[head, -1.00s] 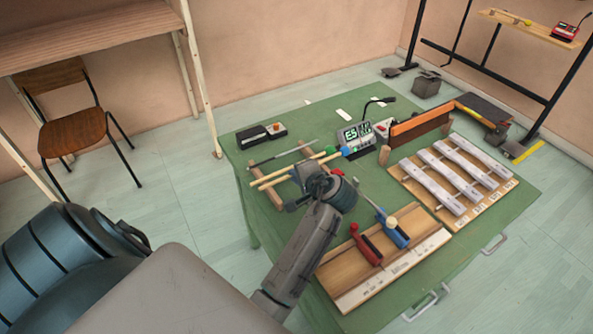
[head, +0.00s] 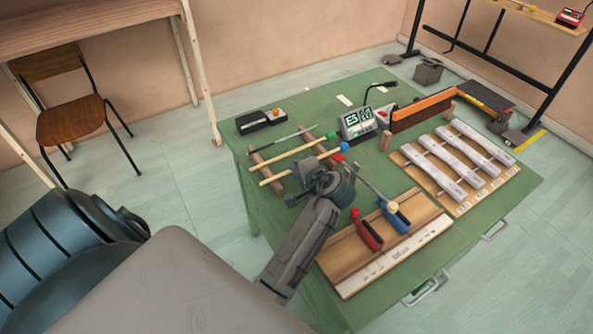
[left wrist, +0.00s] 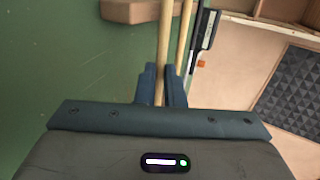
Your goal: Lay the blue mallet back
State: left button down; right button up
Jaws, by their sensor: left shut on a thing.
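The blue mallet has a blue ball head (head: 344,147) and a pale wooden stick; it lies slantwise across or just above a wooden rack (head: 258,156) on the green table. My left gripper (head: 298,174) is at the stick, low over the rack. In the left wrist view its fingers (left wrist: 163,85) are shut on a wooden stick (left wrist: 163,35), apparently the blue mallet's. A green-headed mallet (head: 320,149) lies alongside, farther back. A red ball (head: 338,158) shows beside the blue head; its stick is hidden. Whether the held stick touches the rack cannot be told. My right gripper is out of view.
A board with a red-handled tool (head: 366,230) and a blue-handled tool (head: 394,217) lies in front. A small display device (head: 356,124) stands behind the mallet heads. A bar instrument (head: 459,165) lies at right. A black box (head: 255,121) is at the back left.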

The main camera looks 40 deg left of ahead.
pick_arm(q)
jog(key=shift+f, duration=0.25)
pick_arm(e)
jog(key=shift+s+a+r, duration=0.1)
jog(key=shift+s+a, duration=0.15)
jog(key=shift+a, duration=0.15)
pick_arm(q)
jog(key=c, duration=1.5)
grip_release()
jog(key=shift+o, duration=0.2)
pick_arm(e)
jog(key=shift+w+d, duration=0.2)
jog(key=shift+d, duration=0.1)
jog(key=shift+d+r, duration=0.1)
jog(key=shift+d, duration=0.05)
